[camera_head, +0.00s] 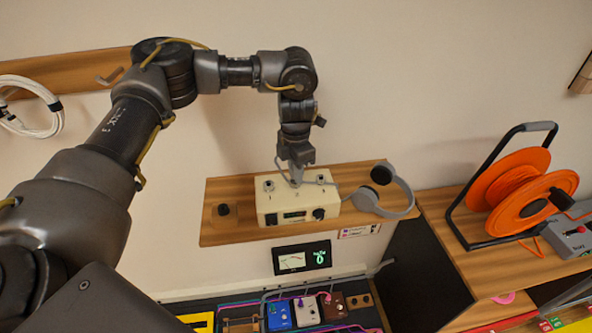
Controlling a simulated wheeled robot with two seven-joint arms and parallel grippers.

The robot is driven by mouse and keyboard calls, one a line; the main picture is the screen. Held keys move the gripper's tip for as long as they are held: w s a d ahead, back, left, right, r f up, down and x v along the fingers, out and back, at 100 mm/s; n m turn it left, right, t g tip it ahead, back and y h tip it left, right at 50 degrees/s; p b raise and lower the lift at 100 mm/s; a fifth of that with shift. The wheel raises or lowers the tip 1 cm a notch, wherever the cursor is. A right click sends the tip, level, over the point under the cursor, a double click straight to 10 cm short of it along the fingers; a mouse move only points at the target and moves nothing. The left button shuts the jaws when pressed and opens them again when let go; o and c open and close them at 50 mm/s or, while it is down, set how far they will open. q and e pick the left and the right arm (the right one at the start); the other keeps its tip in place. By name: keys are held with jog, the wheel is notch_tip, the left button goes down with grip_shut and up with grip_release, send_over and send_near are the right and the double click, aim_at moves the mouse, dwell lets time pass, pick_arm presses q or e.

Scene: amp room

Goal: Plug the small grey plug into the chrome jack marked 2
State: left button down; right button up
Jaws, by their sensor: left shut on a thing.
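A cream amp box (297,203) with a small dark display and a black knob sits on the wooden wall shelf (230,233). Two small jacks show on its top, a left jack (269,186) and a right jack (321,179). Their markings are too small to read. My left gripper (296,176) points down just above the box top, between these jacks, and is shut on the small grey plug (294,182), which its fingers mostly hide. A grey cable loops beside the fingers. I cannot tell whether the plug touches the box. My right gripper is not in view.
Grey headphones (396,200) lie at the shelf's right end, close to the box. A small dark object (223,210) is on the left end. Below are a meter panel (302,258) and several pedals. An orange cable reel (520,190) stands at right.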

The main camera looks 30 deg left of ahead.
pick_arm(q)
jog(key=c, duration=1.2)
grip_release()
jog(key=shift+c, duration=0.2)
jog(key=shift+r, duration=0.45)
notch_tip(320, 180, up, 10)
jog(key=shift+f+b, duration=0.1)
jog(key=shift+b, duration=0.9)
